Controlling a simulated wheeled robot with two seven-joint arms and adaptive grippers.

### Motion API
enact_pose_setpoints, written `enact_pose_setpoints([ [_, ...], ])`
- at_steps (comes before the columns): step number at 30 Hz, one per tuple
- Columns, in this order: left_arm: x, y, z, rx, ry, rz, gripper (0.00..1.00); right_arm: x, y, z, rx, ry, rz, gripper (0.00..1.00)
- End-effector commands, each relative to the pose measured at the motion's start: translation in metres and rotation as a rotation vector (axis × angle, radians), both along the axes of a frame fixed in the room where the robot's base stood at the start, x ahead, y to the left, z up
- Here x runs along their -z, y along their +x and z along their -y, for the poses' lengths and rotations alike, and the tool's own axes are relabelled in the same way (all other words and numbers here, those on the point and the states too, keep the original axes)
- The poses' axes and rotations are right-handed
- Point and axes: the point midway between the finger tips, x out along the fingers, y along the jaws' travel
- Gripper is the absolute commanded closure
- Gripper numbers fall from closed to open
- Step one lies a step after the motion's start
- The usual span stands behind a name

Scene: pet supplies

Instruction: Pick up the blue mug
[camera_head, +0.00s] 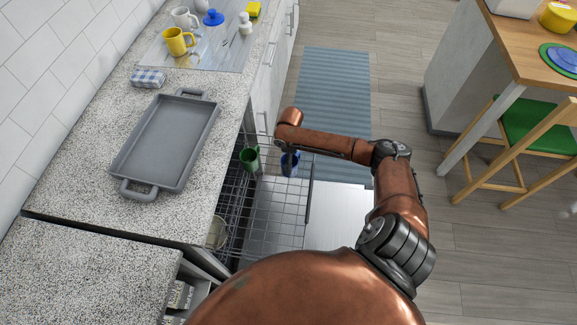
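The blue mug (290,166) is in the open dishwasher's wire rack, just below the end of my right arm. Its upper part is partly covered by the arm. My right arm comes in from the lower right, and its wrist hangs over the mug. The fingers of my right gripper are not clear behind the wrist, so I cannot tell whether they touch the mug. My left gripper is not in view.
A green mug (249,159) sits in the wire rack (262,205), left of the blue mug. A grey tray (165,142) lies on the speckled counter (75,190). A yellow mug (178,41) and a white mug (184,17) stand farther back.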

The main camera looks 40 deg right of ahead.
Motion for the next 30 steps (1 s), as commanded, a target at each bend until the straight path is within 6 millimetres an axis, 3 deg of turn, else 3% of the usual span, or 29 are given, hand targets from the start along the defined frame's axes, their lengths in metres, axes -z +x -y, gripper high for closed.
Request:
enact_pose_setpoints([
  [7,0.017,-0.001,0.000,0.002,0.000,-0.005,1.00,0.041,0.002,-0.001,-0.002,0.000,-0.004,0.26],
  [15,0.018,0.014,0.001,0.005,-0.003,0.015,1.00,0.043,0.004,-0.001,-0.005,0.000,0.000,0.26],
  [30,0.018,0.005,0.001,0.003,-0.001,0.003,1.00,0.043,0.004,-0.001,-0.005,-0.001,-0.001,0.60],
])
